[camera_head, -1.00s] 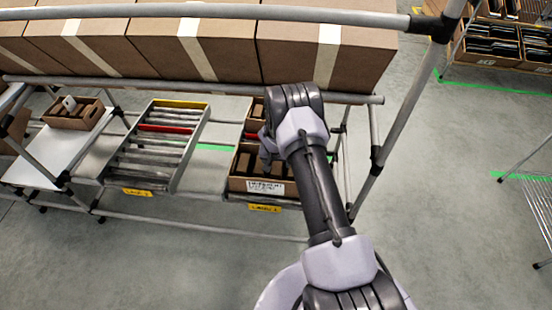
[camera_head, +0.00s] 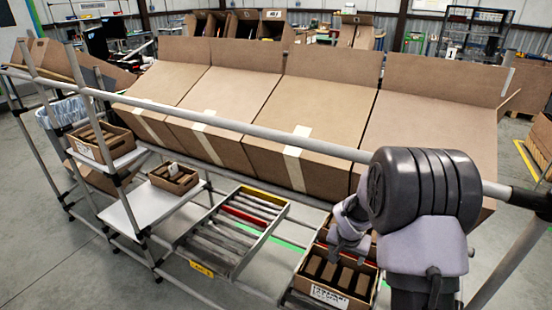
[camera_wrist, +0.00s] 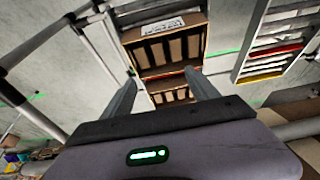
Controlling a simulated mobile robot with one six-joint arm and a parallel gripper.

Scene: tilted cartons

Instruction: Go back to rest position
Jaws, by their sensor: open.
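My gripper shows in the wrist view (camera_wrist: 162,92) with its two fingers spread apart and nothing between them. Beyond the fingers is a brown carton with dividers (camera_wrist: 165,48), which stands on the lower rack level. In the head view my arm reaches in from the lower right, and its bulky dark joint covers part of the rack. The same labelled carton (camera_head: 338,283) shows just below and left of my arm. My fingertips are hidden in the head view.
Several large tilted cartons (camera_head: 310,110) line the upper rack, behind a grey rail (camera_head: 250,128). An empty roller lane (camera_head: 225,240) lies left of my arm. Open floor lies at lower left.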

